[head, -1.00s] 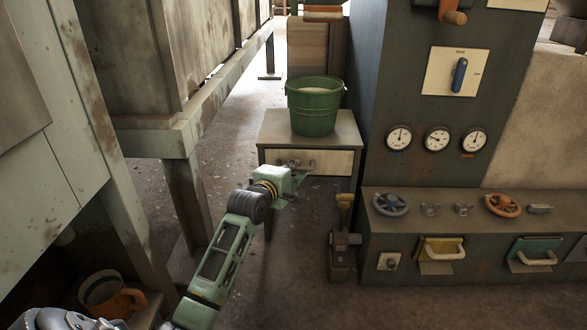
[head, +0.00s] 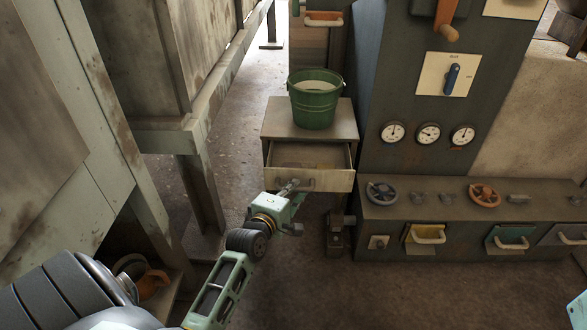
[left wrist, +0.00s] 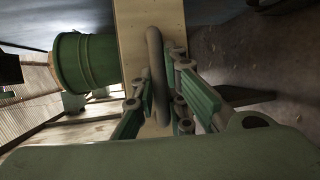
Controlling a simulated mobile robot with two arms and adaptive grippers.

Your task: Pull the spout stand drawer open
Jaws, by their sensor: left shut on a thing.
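The spout stand (head: 310,115) is a small grey table with a green bucket (head: 314,100) on top. Its drawer (head: 308,179) is pulled out toward me, and the inside shows as an empty-looking box. My left gripper (head: 288,188) is at the drawer front and shut on the drawer's bar handle. In the left wrist view the handle (left wrist: 156,60) stands out from the pale drawer front (left wrist: 130,20), and the fingers (left wrist: 160,98) close around its lower part. The green bucket (left wrist: 85,62) shows sideways there. My right gripper is not in view.
A dark machine cabinet (head: 440,95) with gauges stands right of the stand. A low bench (head: 470,215) with handwheels and pull handles juts forward there. A pale workbench (head: 70,200) bounds the left. Floor in front is open.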

